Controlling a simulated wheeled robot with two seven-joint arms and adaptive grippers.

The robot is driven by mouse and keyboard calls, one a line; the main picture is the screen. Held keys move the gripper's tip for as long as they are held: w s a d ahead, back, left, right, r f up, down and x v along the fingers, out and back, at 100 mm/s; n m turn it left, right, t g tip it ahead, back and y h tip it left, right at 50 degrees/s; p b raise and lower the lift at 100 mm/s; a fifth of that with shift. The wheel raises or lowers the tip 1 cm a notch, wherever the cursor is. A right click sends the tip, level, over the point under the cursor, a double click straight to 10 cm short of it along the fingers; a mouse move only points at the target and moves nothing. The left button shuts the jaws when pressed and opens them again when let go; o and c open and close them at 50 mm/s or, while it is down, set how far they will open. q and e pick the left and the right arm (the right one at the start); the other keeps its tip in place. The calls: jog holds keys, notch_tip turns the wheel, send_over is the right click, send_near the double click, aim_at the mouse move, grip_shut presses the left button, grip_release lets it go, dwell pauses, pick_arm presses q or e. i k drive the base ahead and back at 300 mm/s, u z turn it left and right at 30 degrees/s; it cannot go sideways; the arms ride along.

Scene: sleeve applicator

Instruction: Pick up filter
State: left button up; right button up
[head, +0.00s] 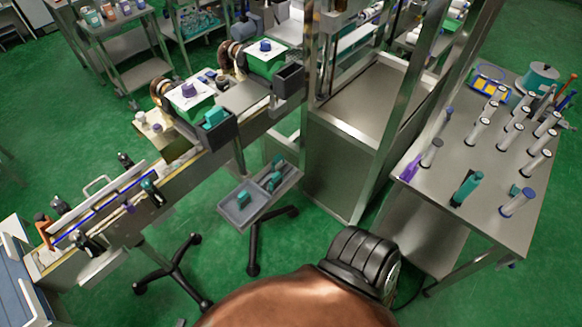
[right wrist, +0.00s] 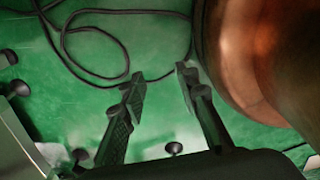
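Several upright white cylinders with dark ends, such as this one (head: 510,135), stand on the metal table (head: 436,200) at the right of the head view. I cannot tell which thing is the filter. My right gripper (right wrist: 162,82) shows in the right wrist view. Its two dark fingers are apart with nothing between them, over green floor. It does not show in the head view. My left gripper is in neither view.
A purple tool (head: 411,167), a blue-yellow tray (head: 490,85) and a teal canister (head: 538,77) share the table. A metal machine frame (head: 345,160) stands left of it. A grey tray (head: 236,212) holds teal pieces. A black cable (right wrist: 95,32) lies on the floor.

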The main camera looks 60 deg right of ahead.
aim_at(278, 161)
jog(key=z, duration=1.05)
jog(key=i, duration=0.15)
